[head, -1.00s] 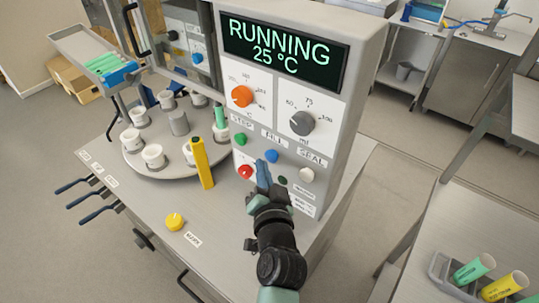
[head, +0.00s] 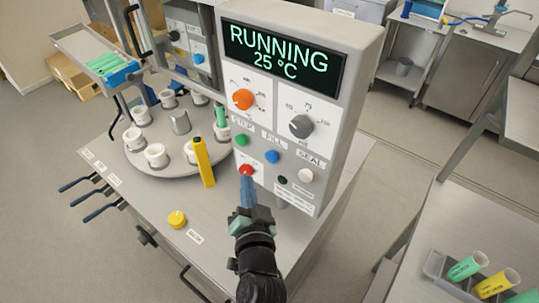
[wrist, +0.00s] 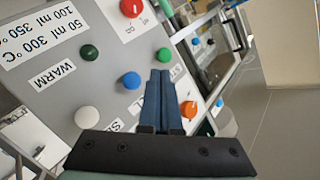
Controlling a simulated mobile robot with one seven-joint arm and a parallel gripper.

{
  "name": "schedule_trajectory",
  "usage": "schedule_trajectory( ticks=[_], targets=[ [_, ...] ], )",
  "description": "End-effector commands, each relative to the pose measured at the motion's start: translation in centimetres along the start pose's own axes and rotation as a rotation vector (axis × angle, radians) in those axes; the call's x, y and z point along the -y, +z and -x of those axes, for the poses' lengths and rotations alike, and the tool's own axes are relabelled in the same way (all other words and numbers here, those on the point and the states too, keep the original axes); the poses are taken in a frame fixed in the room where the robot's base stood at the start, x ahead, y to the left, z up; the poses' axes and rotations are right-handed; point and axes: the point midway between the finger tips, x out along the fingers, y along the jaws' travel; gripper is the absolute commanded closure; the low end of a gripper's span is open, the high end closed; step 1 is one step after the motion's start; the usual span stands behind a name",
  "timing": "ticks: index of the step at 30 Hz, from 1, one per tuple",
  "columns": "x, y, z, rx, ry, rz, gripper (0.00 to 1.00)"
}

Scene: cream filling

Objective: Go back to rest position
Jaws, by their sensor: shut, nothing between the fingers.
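My gripper (head: 246,190) is in front of the lower part of the machine's control panel (head: 290,235), with its blue fingers together and nothing between them. In the head view the fingertips overlap the area just below the red button (head: 246,170); I cannot tell whether they touch it. In the wrist view the closed fingers (wrist: 160,75) point past the blue button (wrist: 131,80) and green button (wrist: 163,55), with the red button (wrist: 131,8) farther up. The display (head: 283,52) reads RUNNING 25 °C.
A round turntable (head: 165,170) with several white cups stands left of the panel, beside a yellow post (head: 203,162). A rack (head: 440,270) of coloured tubes is at the lower right. Floor between the tables is clear.

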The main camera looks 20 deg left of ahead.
Motion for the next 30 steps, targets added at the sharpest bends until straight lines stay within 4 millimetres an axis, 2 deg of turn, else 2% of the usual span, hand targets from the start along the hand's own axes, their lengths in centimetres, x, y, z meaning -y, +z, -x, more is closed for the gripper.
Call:
schedule_trajectory(
  ticks=[20,21,23,26,29,30],
  targets=[
    [0.0,0.0,0.0,0.000,0.000,0.001,1.00],
    [0.1,-0.5,-0.1,-0.009,-0.003,0.008,1.00],
    [0.7,-1.9,-0.3,-0.031,-0.011,0.028,1.00],
    [2.4,-6.5,-0.7,-0.108,-0.033,0.095,1.00],
    [5.0,-13.1,-0.3,-0.223,-0.053,0.198,1.00],
    [6.2,-16.0,0.1,-0.275,-0.057,0.244,1.00]
  ],
)
